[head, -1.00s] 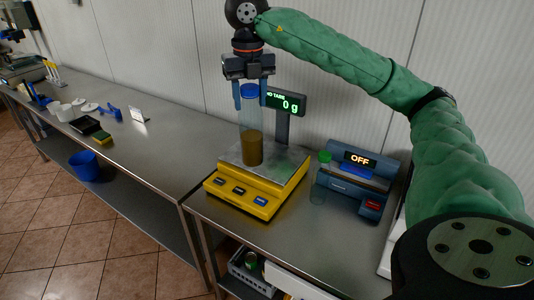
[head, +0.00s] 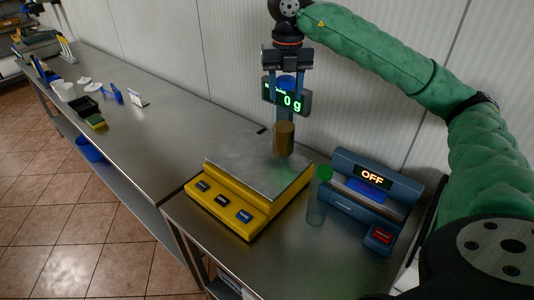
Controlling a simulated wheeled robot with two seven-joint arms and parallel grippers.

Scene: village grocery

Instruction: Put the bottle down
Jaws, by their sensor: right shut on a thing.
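My right gripper (head: 289,110) points down and is shut on a clear bottle (head: 284,138) with a blue cap and brown contents in its lower part. The bottle is upright. Its base shows over the back right part of the yellow scale's (head: 228,215) metal plate and seems to be above it, though I cannot tell the gap exactly. The scale's display (head: 297,103) reads 0 g and is partly hidden behind the gripper and bottle. My left gripper is not in view.
A clear tube with a green cap (head: 324,173) stands right of the scale. A blue device reading OFF (head: 378,190) is beside it. On the long counter (head: 150,140) at left are a sponge (head: 96,122), a black tray (head: 84,106) and a small white sign (head: 138,98). The counter's middle is clear.

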